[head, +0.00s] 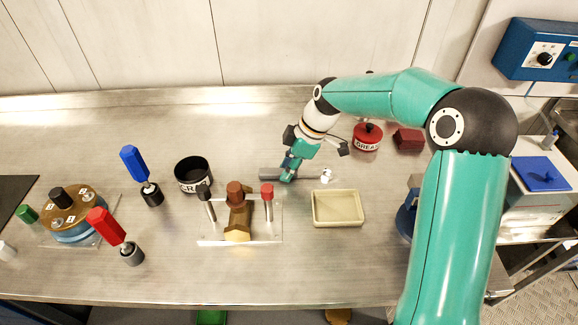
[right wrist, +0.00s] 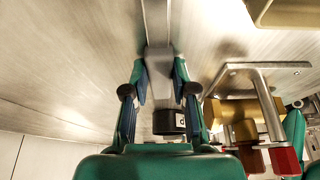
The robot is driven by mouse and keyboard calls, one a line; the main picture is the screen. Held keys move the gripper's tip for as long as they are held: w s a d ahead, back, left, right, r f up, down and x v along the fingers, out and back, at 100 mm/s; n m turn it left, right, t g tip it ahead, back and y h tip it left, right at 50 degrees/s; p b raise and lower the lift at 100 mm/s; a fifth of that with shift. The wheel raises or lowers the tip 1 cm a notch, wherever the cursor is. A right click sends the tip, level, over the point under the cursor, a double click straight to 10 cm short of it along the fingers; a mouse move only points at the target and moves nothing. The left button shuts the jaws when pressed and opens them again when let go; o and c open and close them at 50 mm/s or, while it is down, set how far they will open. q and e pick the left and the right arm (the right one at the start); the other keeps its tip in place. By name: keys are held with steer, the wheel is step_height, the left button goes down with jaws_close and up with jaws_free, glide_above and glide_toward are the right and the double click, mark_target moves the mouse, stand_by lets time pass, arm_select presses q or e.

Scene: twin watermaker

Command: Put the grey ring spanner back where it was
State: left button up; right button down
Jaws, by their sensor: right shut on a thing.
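The grey ring spanner (head: 268,174) is a grey bar lying crosswise in my right gripper (head: 288,173) in the head view, close to the bench top. A small whitish piece (head: 326,175) is at its right end; I cannot tell whether it is part of the spanner. In the right wrist view the grey shank (right wrist: 156,25) runs up from between the fingers of my right gripper (right wrist: 160,78), which is shut on it. The fingers hide part of it. I cannot tell whether it touches the bench. My left gripper is not in view.
A beige tray (head: 338,222) is in front and to the right. A brass fixture (head: 238,222) on a clear plate is to the left front, with a black pot (head: 194,188) beside it. A red tin (head: 368,138) and red block (head: 408,139) are behind right.

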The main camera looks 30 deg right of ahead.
mark_target(306, 173)
steer(key=shift+f, duration=0.15)
steer(key=c, duration=0.9)
jaws_free()
steer(key=shift+c, duration=0.2)
steer(key=v, duration=1.2)
steer(key=shift+a, duration=0.1)
